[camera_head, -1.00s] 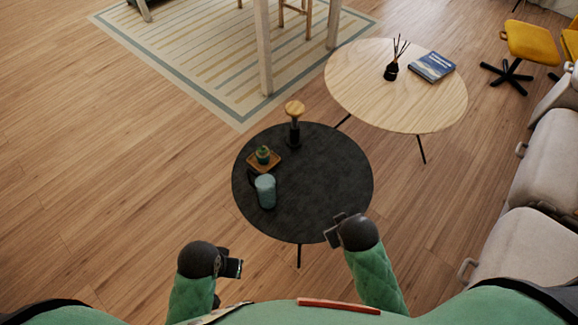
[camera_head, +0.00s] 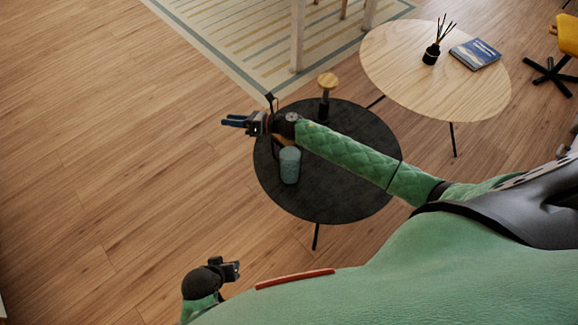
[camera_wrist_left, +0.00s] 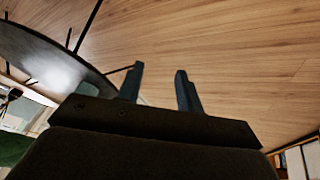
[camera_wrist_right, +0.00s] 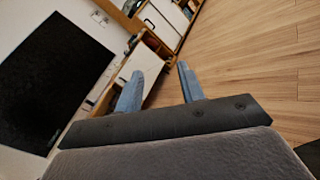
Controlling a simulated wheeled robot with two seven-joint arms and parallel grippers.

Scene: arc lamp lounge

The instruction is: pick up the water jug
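The water jug (camera_head: 289,166) is a teal cylinder standing upright on the near left part of the round black table (camera_head: 335,205). My right arm reaches across the table just behind the jug in the head view. My right gripper (camera_head: 230,121) is past the table's left edge, left of and apart from the jug. Its fingers are apart and empty in the right wrist view (camera_wrist_right: 160,88). My left gripper (camera_head: 236,270) is low in front of the table, well short of the jug. Its fingers are apart with only floor between them in the left wrist view (camera_wrist_left: 159,85).
A wooden-topped dark object (camera_head: 326,90) stands at the table's back. The small cactus tray is mostly hidden by my right arm. A pale wooden table (camera_head: 420,85) with a reed diffuser (camera_head: 431,54) and book (camera_head: 475,54) stands behind right. The floor at left is clear.

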